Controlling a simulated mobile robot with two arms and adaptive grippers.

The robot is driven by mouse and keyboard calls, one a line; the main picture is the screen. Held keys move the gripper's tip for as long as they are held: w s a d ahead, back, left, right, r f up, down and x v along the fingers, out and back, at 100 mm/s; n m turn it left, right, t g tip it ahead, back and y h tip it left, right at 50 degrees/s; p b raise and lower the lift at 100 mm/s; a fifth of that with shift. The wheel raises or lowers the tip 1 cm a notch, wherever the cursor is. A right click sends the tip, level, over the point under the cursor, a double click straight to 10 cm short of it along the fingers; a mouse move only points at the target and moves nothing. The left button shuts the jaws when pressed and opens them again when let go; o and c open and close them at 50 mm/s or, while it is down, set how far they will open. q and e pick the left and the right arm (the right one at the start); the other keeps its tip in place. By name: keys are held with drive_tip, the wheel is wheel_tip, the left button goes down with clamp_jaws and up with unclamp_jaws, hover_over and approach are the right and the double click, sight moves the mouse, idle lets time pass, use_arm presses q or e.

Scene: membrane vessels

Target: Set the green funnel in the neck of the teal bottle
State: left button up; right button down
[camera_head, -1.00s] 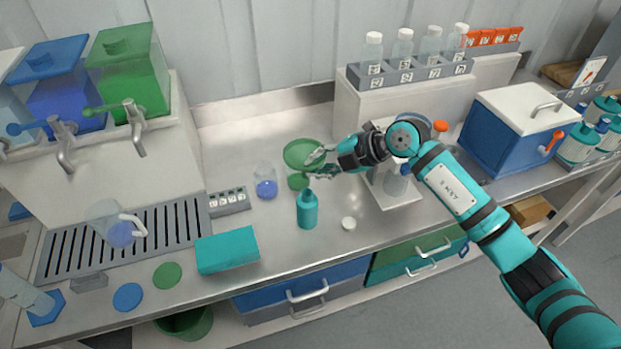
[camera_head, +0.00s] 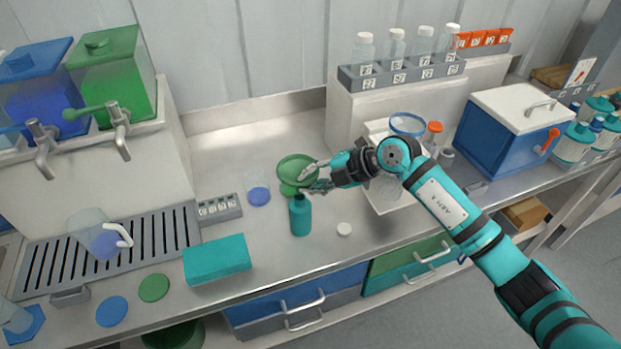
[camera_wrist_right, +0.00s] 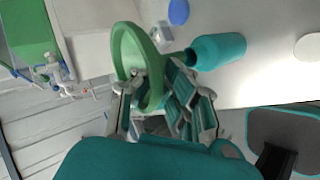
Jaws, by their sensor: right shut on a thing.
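The green funnel (camera_head: 296,166) is in my right gripper (camera_head: 308,181), which is shut on it near the rim. In the right wrist view the funnel's round rim (camera_wrist_right: 122,50) stands at the fingers (camera_wrist_right: 165,95). The teal bottle (camera_head: 300,217) stands upright on the steel bench, just below and in front of the funnel in the head view. It also shows in the right wrist view (camera_wrist_right: 220,52), apart from the funnel's rim. My left gripper is not in view.
A clear vessel with blue liquid (camera_head: 259,194) stands to the left, a white cap (camera_head: 344,229) lies to the right. A teal block (camera_head: 217,260) and a grey labelled rack (camera_head: 219,208) are further left.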

sight(295, 199)
wheel_tip(295, 199, down, 5)
drive_tip(key=b, duration=0.3)
drive_tip(key=shift+r+b, duration=0.15)
drive_tip(key=shift+b, duration=0.15)
drive_tip(key=shift+s+f, duration=0.1)
drive_tip(key=shift+f, duration=0.15)
drive_tip(key=c, duration=1.5)
unclamp_jaws()
drive_tip(key=shift+o, duration=0.5)
drive_tip(key=shift+d+r, duration=0.1)
drive_tip(key=v, duration=0.7)
drive_tip(key=shift+d+r, duration=0.25)
